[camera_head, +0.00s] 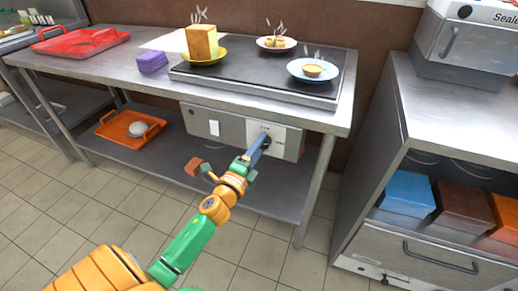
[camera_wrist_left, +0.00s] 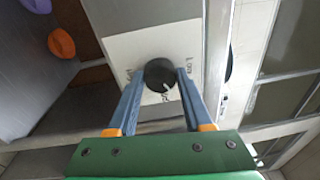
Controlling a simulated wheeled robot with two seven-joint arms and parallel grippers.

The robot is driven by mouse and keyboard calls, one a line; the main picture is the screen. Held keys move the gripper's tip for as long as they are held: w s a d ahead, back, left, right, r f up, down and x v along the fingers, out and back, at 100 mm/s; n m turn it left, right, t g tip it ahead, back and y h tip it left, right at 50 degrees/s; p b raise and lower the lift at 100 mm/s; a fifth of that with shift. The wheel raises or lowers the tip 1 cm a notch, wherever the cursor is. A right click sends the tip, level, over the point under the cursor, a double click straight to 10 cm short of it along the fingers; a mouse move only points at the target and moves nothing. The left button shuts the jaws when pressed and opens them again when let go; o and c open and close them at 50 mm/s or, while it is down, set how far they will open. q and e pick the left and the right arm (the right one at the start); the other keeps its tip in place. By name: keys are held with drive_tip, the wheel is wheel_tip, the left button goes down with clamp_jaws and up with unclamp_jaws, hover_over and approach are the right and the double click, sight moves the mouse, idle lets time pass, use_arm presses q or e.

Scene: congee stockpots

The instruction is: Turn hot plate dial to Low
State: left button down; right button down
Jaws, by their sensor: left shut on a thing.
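The round black dial (camera_wrist_left: 160,74) sits on a white label plate (camera_wrist_left: 130,48) in the left wrist view. A pale mark on the dial points toward the lower right of that view. In the head view the fingers largely hide the dial. The black hot plate (camera_head: 250,72) is above it on the counter. My right gripper is not in view.
A steaming bread block (camera_head: 202,42) on a yellow plate, a white plate (camera_head: 276,47) and a blue plate (camera_head: 296,70) stand on the hot plate. An orange tray (camera_head: 130,127) is on the lower shelf. A steel cabinet (camera_head: 375,150) stands right.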

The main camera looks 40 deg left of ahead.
use_arm(q)
drive_tip(key=shift+d+f+n+y+p, duration=0.1)
drive_tip(key=shift+n+y+p, duration=0.35)
drive_tip(key=shift+n, duration=2.85)
drive_tip(key=shift+d+f+n+y+p, duration=0.1)
drive_tip(key=shift+n+y+p, duration=0.35)
drive_tip(key=shift+n, duration=2.85)
drive_tip(key=shift+c, duration=1.5)
unclamp_jaws()
